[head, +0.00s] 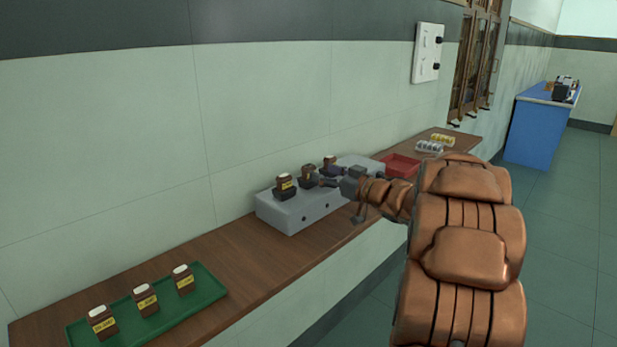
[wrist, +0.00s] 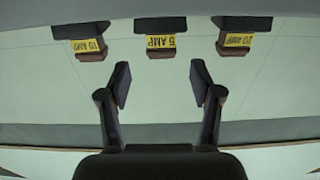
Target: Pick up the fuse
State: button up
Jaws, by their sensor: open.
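Three brown fuses sit in dark holders on a grey box (head: 291,217): a near one (head: 285,184), a middle one (head: 307,174) and a far one (head: 329,164). In the wrist view, which is upside down, their yellow labels read 10 AMP (wrist: 90,46), 5 AMP (wrist: 161,44) and 20 AMP (wrist: 235,44). My gripper (head: 323,183) is beside the middle fuse; in the wrist view my gripper (wrist: 160,78) is open and empty, its fingers spread to either side of the 5 AMP fuse's line. The fuse appears just beyond the fingertips, with a gap.
A green tray (head: 205,318) with three similar white-capped fuses lies on the wooden shelf (head: 235,250) at the near left. A red tray (head: 402,163) and small white and yellow parts stand farther along. The wall is close behind the box. A blue bench (head: 540,135) stands far right.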

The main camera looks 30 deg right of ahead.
aim_at(310, 170)
jog(key=x, duration=0.5)
jog(key=shift+w+a+f, duration=0.2)
jog(key=shift+f, duration=0.15)
jog(key=shift+w, duration=0.4)
jog(key=shift+c, duration=0.4)
grip_shut()
